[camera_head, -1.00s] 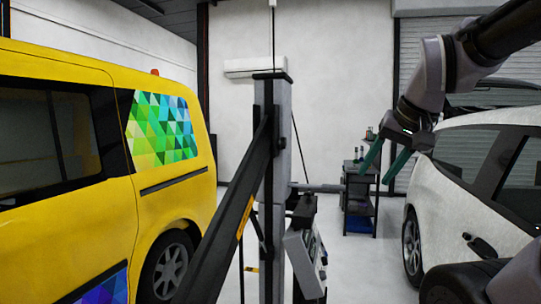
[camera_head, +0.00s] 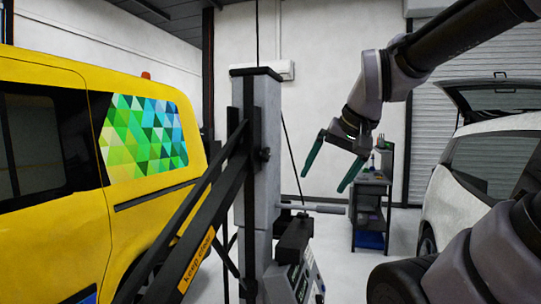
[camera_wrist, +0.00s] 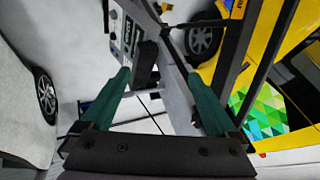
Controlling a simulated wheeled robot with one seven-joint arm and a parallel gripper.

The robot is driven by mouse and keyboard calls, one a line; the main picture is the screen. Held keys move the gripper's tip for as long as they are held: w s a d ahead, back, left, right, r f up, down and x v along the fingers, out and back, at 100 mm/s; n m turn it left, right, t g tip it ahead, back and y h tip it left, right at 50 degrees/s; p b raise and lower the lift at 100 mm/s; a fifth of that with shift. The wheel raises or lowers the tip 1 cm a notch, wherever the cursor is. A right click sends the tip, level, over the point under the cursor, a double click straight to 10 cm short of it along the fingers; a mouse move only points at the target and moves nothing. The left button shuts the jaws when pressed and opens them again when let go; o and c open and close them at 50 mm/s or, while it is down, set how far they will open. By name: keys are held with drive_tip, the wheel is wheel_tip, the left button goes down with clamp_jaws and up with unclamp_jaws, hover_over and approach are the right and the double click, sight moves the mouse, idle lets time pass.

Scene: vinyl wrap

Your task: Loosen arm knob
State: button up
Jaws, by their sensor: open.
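A grey upright post (camera_head: 259,112) with dark slanted arms (camera_head: 187,232) stands at the centre of the head view. A small dark knob (camera_head: 264,154) sits on the post's right face, near the upper end of the slanted arm. My gripper (camera_head: 325,182) is open and empty, to the right of the post and apart from it in the picture. Its green fingers point down and left. In the wrist view my open gripper (camera_wrist: 160,76) has the post (camera_wrist: 176,98) between and beyond its fingers. I cannot make out the knob for certain there.
A yellow van (camera_head: 60,190) stands close on the left. A white car (camera_head: 470,178) with a raised tailgate is on the right. A control box (camera_head: 296,278) and a horizontal rod (camera_head: 318,208) stick out beside the post. A dark shelf cart (camera_head: 371,213) stands behind.

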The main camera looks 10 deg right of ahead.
drive_tip(key=w+a+f+m+g+y, duration=0.2)
drive_tip(key=w+a+m+g+y, duration=0.15)
drive_tip(key=m, duration=0.25)
drive_tip(key=m+t+y, duration=0.6)
drive_tip(key=m+y, duration=0.4)
drive_tip(key=m, duration=1.2)
approach(269, 154)
drive_tip(key=x, duration=0.7)
drive_tip(key=shift+a+r, duration=0.1)
drive_tip(key=shift+a, duration=0.25)
drive_tip(key=c, duration=1.4)
